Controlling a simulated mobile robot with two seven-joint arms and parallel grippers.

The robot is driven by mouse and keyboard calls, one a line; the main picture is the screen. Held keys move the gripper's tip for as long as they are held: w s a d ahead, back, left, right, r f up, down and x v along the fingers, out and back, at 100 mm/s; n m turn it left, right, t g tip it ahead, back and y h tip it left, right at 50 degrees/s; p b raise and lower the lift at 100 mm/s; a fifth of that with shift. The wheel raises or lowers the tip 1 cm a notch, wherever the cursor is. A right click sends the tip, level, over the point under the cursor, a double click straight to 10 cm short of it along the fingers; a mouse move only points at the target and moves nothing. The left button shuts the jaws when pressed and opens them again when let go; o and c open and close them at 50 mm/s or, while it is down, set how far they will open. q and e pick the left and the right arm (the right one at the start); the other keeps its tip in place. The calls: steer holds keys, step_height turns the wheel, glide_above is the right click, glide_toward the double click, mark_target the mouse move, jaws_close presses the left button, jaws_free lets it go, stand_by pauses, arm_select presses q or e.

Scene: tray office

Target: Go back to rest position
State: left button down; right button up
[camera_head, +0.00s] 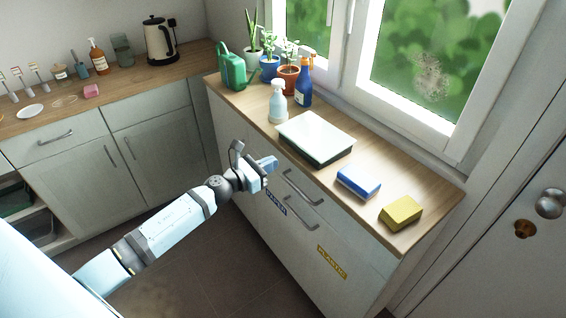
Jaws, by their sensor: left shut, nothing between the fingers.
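My left arm comes in from the lower left, and my left gripper (270,162) is in front of the counter's drawer fronts, near the counter's front edge. Its fingers are shut and hold nothing. I cannot tell whether it touches the cabinet (360,258). My right gripper is not in view.
The wooden counter (330,174) carries a white-topped tray or box (315,136), a blue block (358,182), a yellow sponge (401,212), spray bottles (278,104), plants and a green watering can (232,70). Drawer handles (300,216) stick out near my gripper. The floor (195,270) is clear.

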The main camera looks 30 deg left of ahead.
arm_select(q)
steer(key=s+d+f+m+g+y, duration=0.1)
steer(key=s+d+f+m+g, duration=0.1)
steer(key=s+d+f+m, duration=0.6)
steer(key=s+d+f+m+g+y, duration=0.2)
steer(key=s+d+f+m, duration=0.15)
steer(key=s+m, duration=0.9)
steer(key=s+d+f+m+g+y, duration=0.15)
steer(key=s+d+f+m, duration=0.4)
steer(key=m, duration=0.85)
step_height(320, 180, up, 12)
steer(key=s+p, duration=0.1)
steer(key=p, duration=1)
steer(key=shift+a+f+h+p, duration=0.15)
steer(key=shift+a+h+p, duration=0.15)
steer(key=shift+h, duration=0.05)
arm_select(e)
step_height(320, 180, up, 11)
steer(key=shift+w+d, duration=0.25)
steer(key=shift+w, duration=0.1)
